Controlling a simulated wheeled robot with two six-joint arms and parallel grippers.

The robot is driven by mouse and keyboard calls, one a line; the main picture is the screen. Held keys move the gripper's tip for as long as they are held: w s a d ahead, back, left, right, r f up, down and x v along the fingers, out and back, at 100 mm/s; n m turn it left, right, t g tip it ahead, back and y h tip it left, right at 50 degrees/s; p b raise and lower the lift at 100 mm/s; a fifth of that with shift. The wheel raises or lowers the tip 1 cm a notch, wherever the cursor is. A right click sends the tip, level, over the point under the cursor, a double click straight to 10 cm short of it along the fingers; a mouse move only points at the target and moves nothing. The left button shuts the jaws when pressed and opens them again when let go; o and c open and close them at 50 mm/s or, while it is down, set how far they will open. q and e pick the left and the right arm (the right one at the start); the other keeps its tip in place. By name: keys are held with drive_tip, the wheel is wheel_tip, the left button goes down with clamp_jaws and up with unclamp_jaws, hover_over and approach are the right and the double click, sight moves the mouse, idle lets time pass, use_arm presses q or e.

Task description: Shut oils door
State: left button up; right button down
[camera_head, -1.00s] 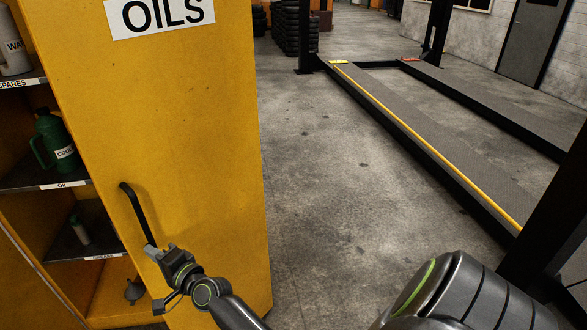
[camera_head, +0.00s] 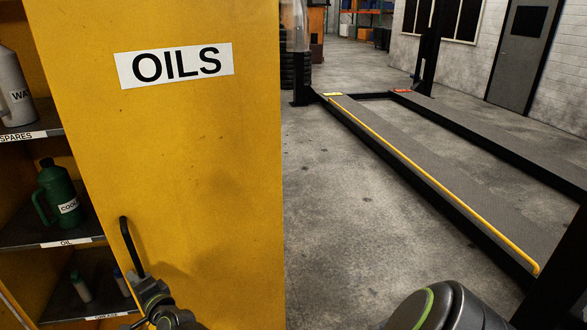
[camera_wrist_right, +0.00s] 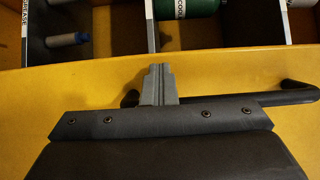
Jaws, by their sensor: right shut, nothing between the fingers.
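The yellow oils door (camera_head: 190,170), with a white OILS label (camera_head: 174,64), stands open; cabinet shelves show to its left. Its black bar handle (camera_head: 131,246) is low on the door, near the left edge. My right gripper (camera_head: 146,287) is at the handle's lower end, shut and empty. In the right wrist view the shut fingers (camera_wrist_right: 157,84) are in front of the yellow door, and the handle (camera_wrist_right: 285,95) runs partly behind them. I cannot tell whether they touch it. My left gripper is not in view.
The shelves hold a green jug (camera_head: 58,192), a pale grey jug (camera_head: 12,88) and a small bottle (camera_head: 81,287). Right of the door is clear concrete floor (camera_head: 340,220). Further right is a car lift runway (camera_head: 440,165) with a yellow edge.

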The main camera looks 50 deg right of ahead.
sight(134, 270)
drive_tip(key=shift+m+h, duration=0.5)
drive_tip(key=shift+h, duration=0.3)
drive_tip(key=w, duration=0.2)
drive_tip(key=w+d, duration=0.1)
drive_tip(key=w, duration=0.1)
drive_tip(key=shift+w+d+f, duration=0.1)
drive_tip(key=shift+w+d, duration=0.1)
drive_tip(key=shift+w, duration=0.1)
drive_tip(key=shift+w+d+b, duration=0.35)
drive_tip(key=shift+w+b, duration=0.45)
drive_tip(key=shift+w, duration=0.1)
drive_tip(key=shift+w+d+b, duration=0.4)
drive_tip(key=shift+w+b, duration=0.45)
drive_tip(key=shift+w, duration=0.1)
drive_tip(key=shift+w+d+b, duration=0.35)
drive_tip(key=shift+w+b, duration=0.45)
drive_tip(key=shift+w, duration=0.1)
